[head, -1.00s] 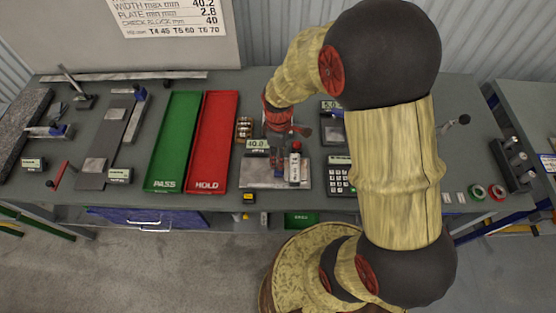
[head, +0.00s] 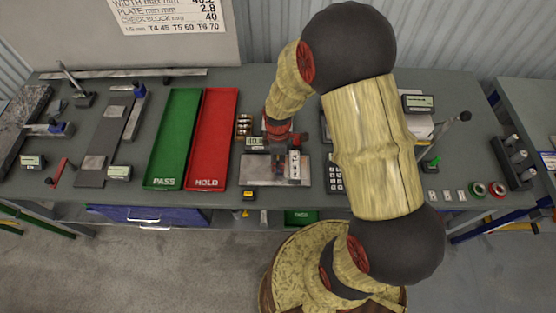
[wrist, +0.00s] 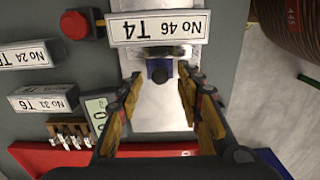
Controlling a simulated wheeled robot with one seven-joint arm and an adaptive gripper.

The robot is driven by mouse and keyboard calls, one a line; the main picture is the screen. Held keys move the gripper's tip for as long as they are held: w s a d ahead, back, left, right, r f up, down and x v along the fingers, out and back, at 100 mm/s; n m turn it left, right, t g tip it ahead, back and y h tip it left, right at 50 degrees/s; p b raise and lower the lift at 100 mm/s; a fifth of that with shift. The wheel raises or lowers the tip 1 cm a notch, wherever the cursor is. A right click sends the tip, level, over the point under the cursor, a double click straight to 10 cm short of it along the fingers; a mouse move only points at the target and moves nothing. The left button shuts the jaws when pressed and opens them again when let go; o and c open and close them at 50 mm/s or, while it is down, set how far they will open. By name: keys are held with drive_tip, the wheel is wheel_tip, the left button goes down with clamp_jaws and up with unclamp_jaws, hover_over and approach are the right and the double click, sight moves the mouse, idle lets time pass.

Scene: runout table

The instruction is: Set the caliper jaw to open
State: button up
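My gripper (wrist: 162,105) is open and empty in the wrist view, its two fingers apart over a bare metal plate (wrist: 160,115). A small blue part with a dark knob (wrist: 159,73), possibly the caliper's sliding jaw, lies just ahead of the fingertips, between their lines. The caliper display (wrist: 100,112) is left of the fingers, partly cut off by the left finger.
A green PASS tray (head: 174,140) and red HOLD tray (head: 214,140) lie left of the plate. More labels (wrist: 42,98) and a red button (wrist: 75,25) lie left in the wrist view.

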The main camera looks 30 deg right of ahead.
drive_tip(key=c, duration=0.3)
clamp_jaws()
idle(0.7)
